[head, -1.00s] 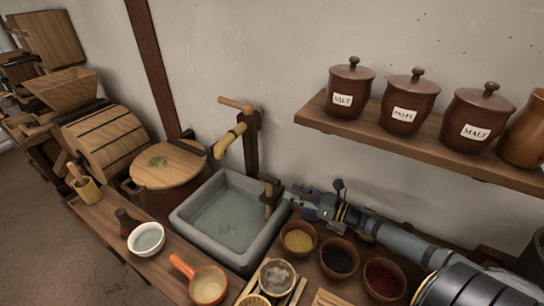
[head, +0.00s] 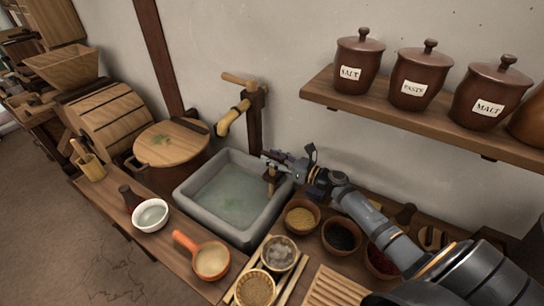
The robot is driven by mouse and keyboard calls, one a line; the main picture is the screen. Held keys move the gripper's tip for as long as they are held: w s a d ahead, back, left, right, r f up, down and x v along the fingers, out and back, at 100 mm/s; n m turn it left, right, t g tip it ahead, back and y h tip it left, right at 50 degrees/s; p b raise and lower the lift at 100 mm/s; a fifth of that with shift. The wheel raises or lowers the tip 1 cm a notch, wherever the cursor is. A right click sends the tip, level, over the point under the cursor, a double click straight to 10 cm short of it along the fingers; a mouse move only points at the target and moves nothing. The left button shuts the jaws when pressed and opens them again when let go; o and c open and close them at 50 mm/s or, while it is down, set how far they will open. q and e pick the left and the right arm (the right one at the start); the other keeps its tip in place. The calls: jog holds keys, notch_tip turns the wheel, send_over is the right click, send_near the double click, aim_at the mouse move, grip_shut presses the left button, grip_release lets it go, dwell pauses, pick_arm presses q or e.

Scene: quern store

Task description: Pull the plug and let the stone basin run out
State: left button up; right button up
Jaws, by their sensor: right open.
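The grey stone basin (head: 184,191) stands against the wall with greenish, cloudy water (head: 228,196) in it. A wooden plug with a short handle (head: 270,177) stands upright inside the basin by its right wall. My right gripper (head: 270,163) is open at the top of the plug, reaching in from the right over the basin's edge. Its fingers partly hide the plug's top, and I cannot tell whether they touch it. The plug's lower end is hidden in the water. My left gripper is not in view.
A wooden spout (head: 234,118) juts out above the basin's back. A lidded tub (head: 172,146) stands to its left. A white bowl (head: 151,215) and an orange pan (head: 211,261) are in front. Bowls of yellow (head: 300,218) and black grain (head: 341,237) sit below my right arm.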

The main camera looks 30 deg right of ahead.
jog(key=shift+w+a, duration=0.15)
jog(key=shift+w, duration=0.05)
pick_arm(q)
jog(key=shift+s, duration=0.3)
pick_arm(e)
jog(key=shift+c, duration=0.2)
grip_shut()
